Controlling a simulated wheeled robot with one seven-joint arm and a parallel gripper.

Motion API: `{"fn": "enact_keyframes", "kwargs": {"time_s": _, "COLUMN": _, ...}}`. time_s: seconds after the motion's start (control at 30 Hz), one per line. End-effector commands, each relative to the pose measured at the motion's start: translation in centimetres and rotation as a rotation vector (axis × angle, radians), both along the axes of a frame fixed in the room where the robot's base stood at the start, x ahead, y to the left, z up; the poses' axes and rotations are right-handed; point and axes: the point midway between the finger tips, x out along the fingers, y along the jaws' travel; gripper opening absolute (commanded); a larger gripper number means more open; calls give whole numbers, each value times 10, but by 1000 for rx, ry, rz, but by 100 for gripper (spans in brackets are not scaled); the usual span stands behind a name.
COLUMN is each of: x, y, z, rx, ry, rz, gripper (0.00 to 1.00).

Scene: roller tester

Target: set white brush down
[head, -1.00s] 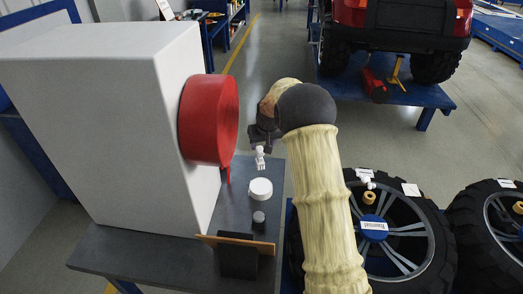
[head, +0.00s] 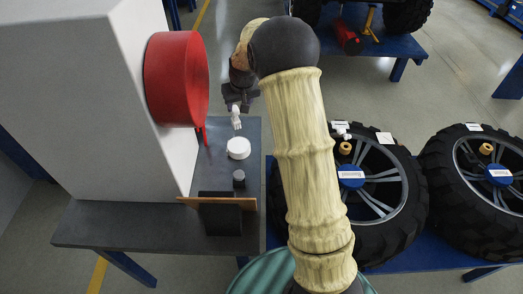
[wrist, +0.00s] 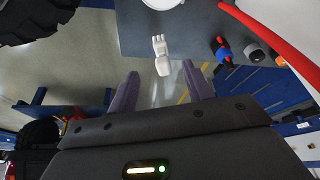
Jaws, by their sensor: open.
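The white brush (head: 236,118) shows at the far end of the grey table (head: 224,170), just below my gripper (head: 238,103) in the head view. In the wrist view the white brush (wrist: 161,56) lies ahead of the fingertips, roughly centred between them, at the table's edge. My gripper's two dark fingers (wrist: 160,82) are spread apart with a gap between them. The brush appears to be beyond the tips, not clamped. I cannot tell whether its whole length rests on the table.
A white round container (head: 238,148) and a small dark cylinder (head: 239,179) stand on the table near the brush. The red drum (head: 176,80) of the tester is to the left. A dark panel (head: 221,214) stands at the front. Tyres (head: 376,200) lie to the right.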

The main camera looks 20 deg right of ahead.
Motion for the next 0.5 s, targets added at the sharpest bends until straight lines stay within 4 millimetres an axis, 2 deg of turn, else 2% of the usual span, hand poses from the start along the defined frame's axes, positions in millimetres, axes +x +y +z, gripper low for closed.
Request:
{"fn": "enact_keyframes", "kwargs": {"time_s": 0.2, "x": -90, "y": 2, "z": 21, "rx": -1, "ry": 43, "rz": -21, "gripper": 50}}
{"fn": "enact_keyframes", "kwargs": {"time_s": 0.37, "x": -163, "y": 3, "z": 28, "rx": -2, "ry": 76, "rz": -36, "gripper": 50}}
{"fn": "enact_keyframes", "kwargs": {"time_s": 0.5, "x": -230, "y": 3, "z": 28, "rx": -4, "ry": 105, "rz": -48, "gripper": 50}}
